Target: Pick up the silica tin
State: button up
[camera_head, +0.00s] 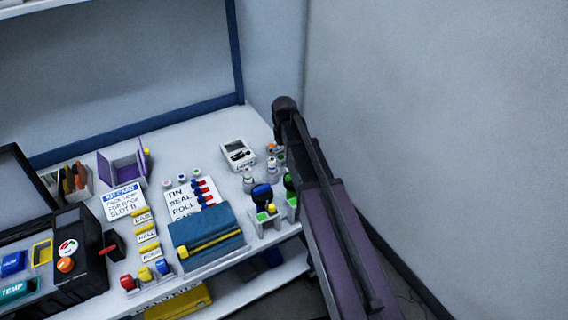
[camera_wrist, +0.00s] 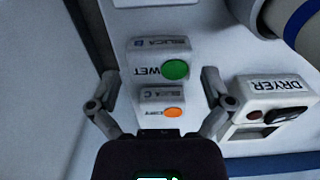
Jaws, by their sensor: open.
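Two pale silica tins lie between the fingers of my gripper (camera_wrist: 160,82) in the wrist view. The larger one, marked SILICA B and WET (camera_wrist: 143,69), has a green dot. The smaller one, marked SILICA C (camera_wrist: 149,107), has an orange dot and small print I cannot read. My gripper is open, one finger on each side, holding nothing. Its dark body covers the lower middle of the view. In the head view my arm reaches to the bench's back right, and its fingers are not distinguishable. An orange-dotted tin (camera_head: 271,147) shows just left of the arm there.
A white dryer (camera_wrist: 270,108) stands close to the right finger; a large white and blue cylinder (camera_wrist: 285,22) is above it. In the head view, small bottles (camera_head: 248,180), a blue case (camera_head: 205,238) and a purple bin (camera_head: 122,165) crowd the bench. A wall is at right.

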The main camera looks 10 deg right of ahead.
jog(key=shift+f+b, duration=0.6)
jog(key=shift+f, duration=0.3)
jog(key=c, duration=0.8)
